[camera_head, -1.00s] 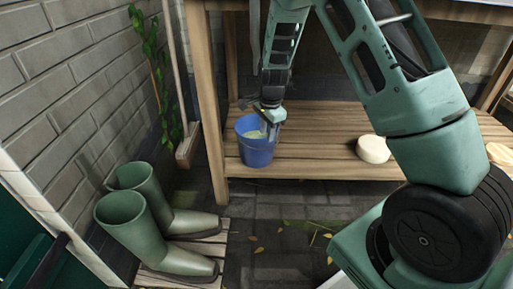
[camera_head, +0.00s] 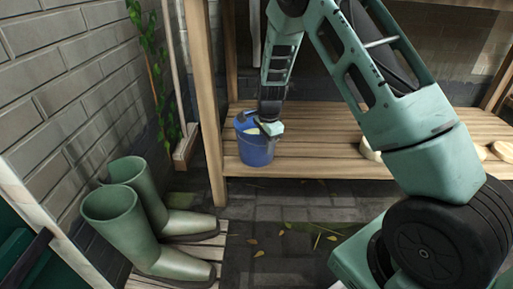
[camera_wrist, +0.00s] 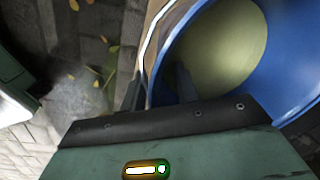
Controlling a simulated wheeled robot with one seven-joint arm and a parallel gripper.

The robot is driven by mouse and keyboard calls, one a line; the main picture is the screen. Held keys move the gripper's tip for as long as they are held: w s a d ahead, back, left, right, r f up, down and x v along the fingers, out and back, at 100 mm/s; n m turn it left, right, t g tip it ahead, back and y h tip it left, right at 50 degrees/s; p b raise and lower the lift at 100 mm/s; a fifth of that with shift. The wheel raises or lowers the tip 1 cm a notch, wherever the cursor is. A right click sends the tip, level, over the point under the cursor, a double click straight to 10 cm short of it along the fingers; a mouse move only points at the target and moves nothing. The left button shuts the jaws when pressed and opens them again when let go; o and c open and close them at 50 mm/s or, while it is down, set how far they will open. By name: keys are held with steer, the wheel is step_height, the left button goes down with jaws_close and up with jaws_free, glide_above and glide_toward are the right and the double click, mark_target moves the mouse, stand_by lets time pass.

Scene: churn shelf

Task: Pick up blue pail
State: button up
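The blue pail (camera_head: 255,152) stands upright at the front left of the low wooden shelf. It holds something pale and yellowish. My gripper (camera_head: 262,126) points down at the pail's rim and hides part of the opening. My gripper's dark fingers (camera_wrist: 160,90) show apart there, one outside the rim and one over the pail's inside. I see no clear grip on the rim.
The slatted shelf (camera_head: 310,150) has a wooden post (camera_head: 210,120) close to the pail's left. A round pale object (camera_head: 368,150) sits to the right, partly behind my arm. Green boots (camera_head: 130,225) stand at lower left on slats.

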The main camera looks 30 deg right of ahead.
steer(key=shift+r, duration=0.1)
jaws_close()
steer(key=shift+s, duration=0.1)
stand_by(1.1)
